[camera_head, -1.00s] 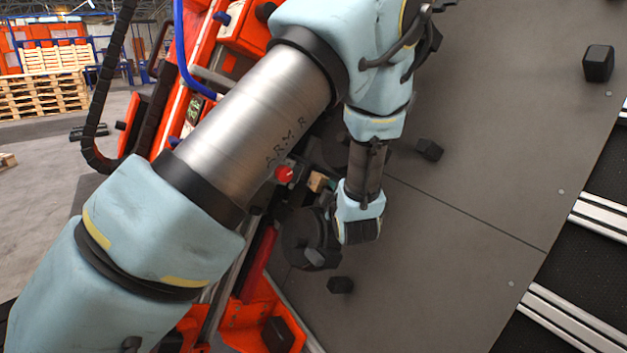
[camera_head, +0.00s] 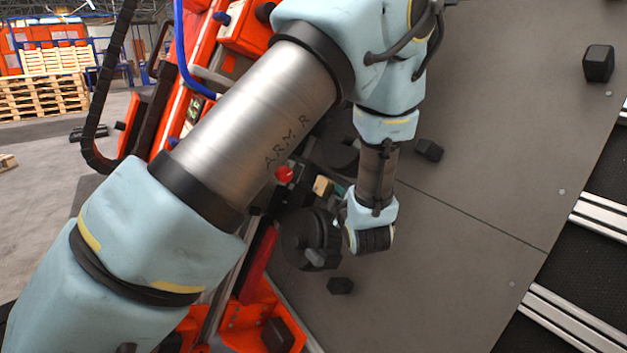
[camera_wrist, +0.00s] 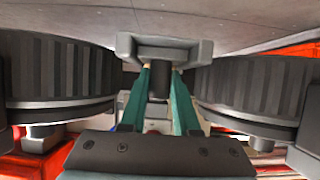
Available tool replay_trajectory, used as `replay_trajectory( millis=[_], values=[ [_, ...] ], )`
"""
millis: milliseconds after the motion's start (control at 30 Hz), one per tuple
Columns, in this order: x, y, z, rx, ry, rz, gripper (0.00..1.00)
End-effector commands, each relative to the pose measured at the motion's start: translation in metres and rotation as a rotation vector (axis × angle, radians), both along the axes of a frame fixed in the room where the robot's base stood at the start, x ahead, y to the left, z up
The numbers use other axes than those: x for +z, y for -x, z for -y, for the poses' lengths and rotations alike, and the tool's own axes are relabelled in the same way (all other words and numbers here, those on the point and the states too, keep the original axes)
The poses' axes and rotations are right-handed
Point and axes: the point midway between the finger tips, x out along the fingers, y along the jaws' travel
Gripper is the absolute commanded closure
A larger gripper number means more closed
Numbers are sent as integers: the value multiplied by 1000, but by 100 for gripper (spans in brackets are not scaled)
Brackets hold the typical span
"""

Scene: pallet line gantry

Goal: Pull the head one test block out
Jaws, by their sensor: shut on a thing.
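My gripper (camera_wrist: 161,72) shows in the wrist view as two teal fingers. They converge on a grey bracket-shaped piece, which I take to be the head one test block (camera_wrist: 172,50). The fingers are shut on it, and their exact contact with it is partly hidden. A dark round post shows between the fingers. In the head view my wrist covers most of the gripper. A small tan block (camera_head: 322,186) shows just left of my wrist. I cannot tell whether it is the same piece.
Black ribbed drums stand close on the left (camera_wrist: 60,70) and right (camera_wrist: 250,90) of my fingers. In the head view a red button (camera_head: 284,174) sits beside the arm. A grey plate (camera_head: 490,170) with black knobs (camera_head: 599,63) fills the right side. Orange framing lies at left.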

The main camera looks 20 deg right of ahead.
Motion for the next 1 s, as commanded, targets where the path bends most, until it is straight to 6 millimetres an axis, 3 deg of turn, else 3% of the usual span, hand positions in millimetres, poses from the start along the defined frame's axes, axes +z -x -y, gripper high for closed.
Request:
replay_trajectory(
  millis=[267, 1000],
  values=[
    [-1, 2, 0, 0, 0, -1, 100],
    [-1, 37, 7, 0, 0, -1, 100]
  ],
)
